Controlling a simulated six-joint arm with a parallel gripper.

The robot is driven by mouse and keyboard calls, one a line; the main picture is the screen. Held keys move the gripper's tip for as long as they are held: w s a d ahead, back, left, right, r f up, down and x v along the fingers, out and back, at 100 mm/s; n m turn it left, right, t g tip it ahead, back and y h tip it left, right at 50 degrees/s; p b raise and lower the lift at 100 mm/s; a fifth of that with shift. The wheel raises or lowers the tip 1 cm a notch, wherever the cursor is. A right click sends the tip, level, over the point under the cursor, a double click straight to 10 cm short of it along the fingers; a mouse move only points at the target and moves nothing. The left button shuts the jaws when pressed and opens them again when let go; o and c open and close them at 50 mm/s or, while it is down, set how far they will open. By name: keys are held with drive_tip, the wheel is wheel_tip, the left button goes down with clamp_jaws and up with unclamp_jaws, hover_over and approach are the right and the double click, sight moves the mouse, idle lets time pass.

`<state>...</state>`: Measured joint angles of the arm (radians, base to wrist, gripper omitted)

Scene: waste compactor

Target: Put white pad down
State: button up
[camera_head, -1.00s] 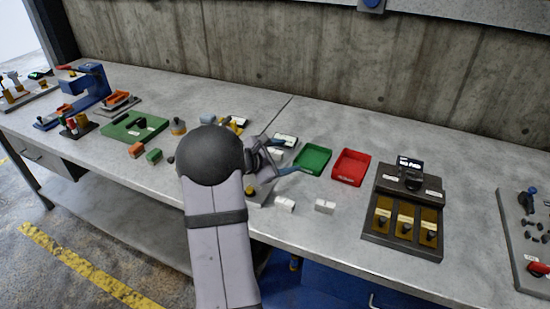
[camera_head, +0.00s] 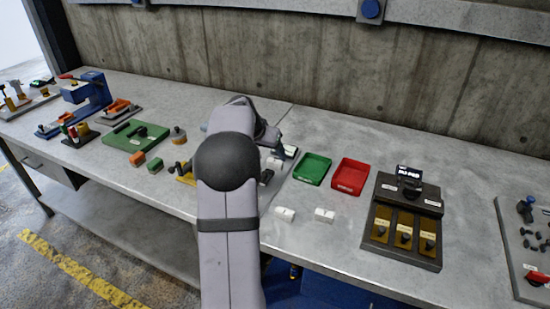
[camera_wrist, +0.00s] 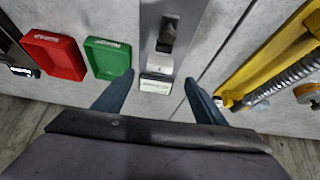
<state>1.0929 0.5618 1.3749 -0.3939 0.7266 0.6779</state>
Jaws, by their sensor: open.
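A small white pad (camera_wrist: 160,67) rests on a narrow grey fixture plate (camera_wrist: 186,45), between a dark slotted part and a label plate (camera_wrist: 155,84). In the head view the pad (camera_head: 275,163) shows just beside my arm. My gripper (camera_wrist: 159,77) is open, with one blue finger on each side of the pad and label plate. A gap shows between each finger and the pad, and nothing is held. In the head view my arm hides part of the fixture and most of the gripper (camera_head: 274,140).
A green tray (camera_head: 312,168) and a red tray (camera_head: 350,176) stand right of the fixture. Two white blocks, one here (camera_head: 284,213) and one here (camera_head: 324,215), lie near the front edge. A dark control box (camera_head: 405,220) stands further right. A yellow fixture (camera_wrist: 265,70) lies close on the other side.

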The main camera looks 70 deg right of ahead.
sight(275, 160)
drive_tip(key=shift+w, duration=0.15)
drive_tip(key=shift+s+p+x, duration=0.2)
drive_tip(key=shift+p+x, duration=1.1)
drive_tip(key=shift+x, duration=2.4)
drive_tip(key=shift+d+r, duration=0.1)
drive_tip(key=shift+d, duration=0.05)
drive_tip(key=shift+c, duration=0.4)
drive_tip(key=c, duration=1.1)
drive_tip(key=shift+c, duration=0.4)
drive_tip(key=shift+r, duration=0.15)
wheel_tip(275, 160, up, 18)
drive_tip(key=shift+b, duration=0.3)
